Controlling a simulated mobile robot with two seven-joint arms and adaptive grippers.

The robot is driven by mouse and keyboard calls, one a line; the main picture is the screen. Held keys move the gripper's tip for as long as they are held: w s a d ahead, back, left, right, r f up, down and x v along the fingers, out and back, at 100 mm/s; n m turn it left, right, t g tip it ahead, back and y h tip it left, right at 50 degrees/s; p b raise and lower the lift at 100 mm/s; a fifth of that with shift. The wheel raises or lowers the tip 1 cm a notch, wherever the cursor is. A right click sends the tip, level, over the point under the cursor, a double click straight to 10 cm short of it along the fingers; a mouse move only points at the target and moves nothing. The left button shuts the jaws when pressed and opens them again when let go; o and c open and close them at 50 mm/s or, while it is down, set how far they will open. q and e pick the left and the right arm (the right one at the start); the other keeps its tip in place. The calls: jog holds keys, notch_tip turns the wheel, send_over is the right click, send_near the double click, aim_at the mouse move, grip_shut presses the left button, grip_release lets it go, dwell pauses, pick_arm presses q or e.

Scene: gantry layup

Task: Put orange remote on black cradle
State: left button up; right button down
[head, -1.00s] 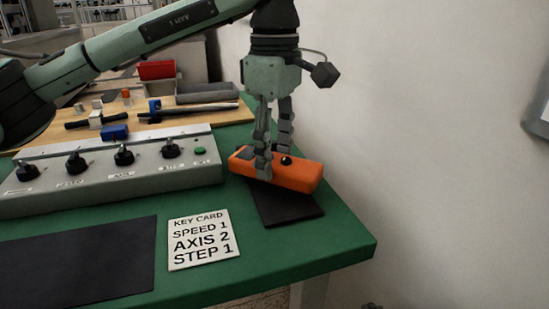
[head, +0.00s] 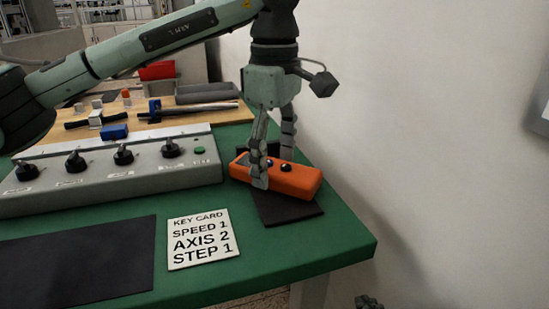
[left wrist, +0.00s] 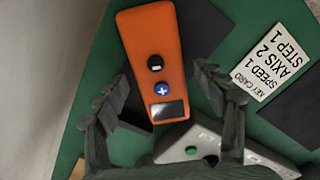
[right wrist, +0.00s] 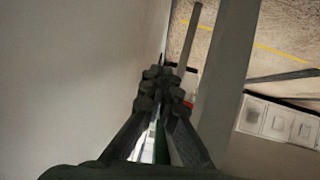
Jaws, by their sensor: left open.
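The orange remote (head: 295,182), with a black knob, a blue button and a dark screen, lies across the black cradle (head: 285,211) at the table's right end. The cradle's flat pad shows in front of it, and a dark piece stands behind its left end. The remote also shows in the left wrist view (left wrist: 153,45). My left gripper (head: 274,170) points down and is open, its fingers on either side of the remote and apart from it in the wrist view. My right gripper (right wrist: 162,90) has its fingers together, with nothing seen between them, away from the remote.
A grey control box (head: 110,175) with several black knobs stands left of the remote. A white key card (head: 203,238) and a dark mat (head: 75,262) lie in front. Trays and tools (head: 205,92) lie behind. A wall (head: 430,130) rises on the right.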

aim_at(275, 166)
pick_arm(q)
jog(key=shift+r, duration=0.15)
notch_tip(275, 166, up, 12)
jog(key=p, duration=0.1)
jog(key=shift+p, duration=0.3)
pick_arm(e)
jog(key=s+d+f+g+h, duration=0.2)
jog(key=s+d+f+g, duration=0.1)
jog(key=s+d+f, duration=0.2)
jog(key=shift+s+d+m+g, duration=0.2)
jog(key=shift+d+m+g, duration=0.2)
jog(key=shift+s, duration=0.1)
